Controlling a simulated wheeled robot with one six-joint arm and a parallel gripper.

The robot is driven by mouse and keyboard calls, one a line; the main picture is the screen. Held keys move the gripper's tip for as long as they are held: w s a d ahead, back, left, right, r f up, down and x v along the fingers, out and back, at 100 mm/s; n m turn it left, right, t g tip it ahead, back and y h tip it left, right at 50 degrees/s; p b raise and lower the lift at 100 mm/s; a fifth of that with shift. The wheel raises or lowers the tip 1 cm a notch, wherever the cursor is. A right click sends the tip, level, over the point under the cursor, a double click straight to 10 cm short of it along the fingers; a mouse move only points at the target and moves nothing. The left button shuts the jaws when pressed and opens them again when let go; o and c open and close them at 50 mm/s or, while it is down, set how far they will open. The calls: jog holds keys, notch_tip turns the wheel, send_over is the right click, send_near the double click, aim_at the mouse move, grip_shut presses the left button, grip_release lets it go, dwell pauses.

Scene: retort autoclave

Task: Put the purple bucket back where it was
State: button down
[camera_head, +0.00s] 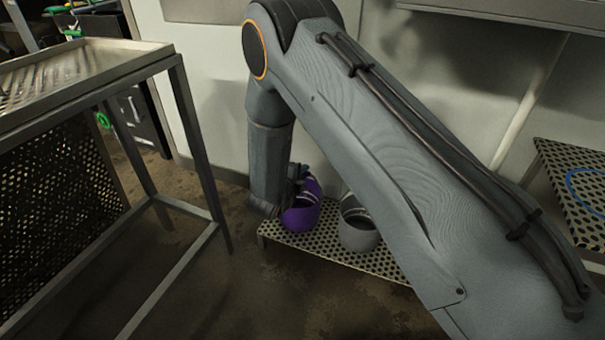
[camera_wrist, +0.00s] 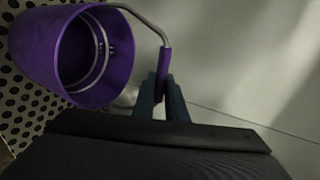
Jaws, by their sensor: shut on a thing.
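The purple bucket (camera_head: 299,218) is at the left end of a low perforated metal platform (camera_head: 320,246). I cannot tell whether its base touches the platform. In the wrist view the bucket (camera_wrist: 50,50) fills the upper left, with its open mouth and pale inner rings visible. Its wire handle curves to a purple grip (camera_wrist: 165,60). My gripper (camera_wrist: 161,88) is shut on that grip. In the head view my gripper (camera_head: 297,184) is partly hidden by my arm, just above the bucket.
A grey bucket (camera_head: 356,236) stands on the platform just right of the purple one, partly covered by my arm. A metal-framed table (camera_head: 110,58) stands at the left. A perforated surface with a blue ring (camera_head: 590,190) is at the right. A pale wall is behind.

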jog(key=c, duration=1.8)
grip_release()
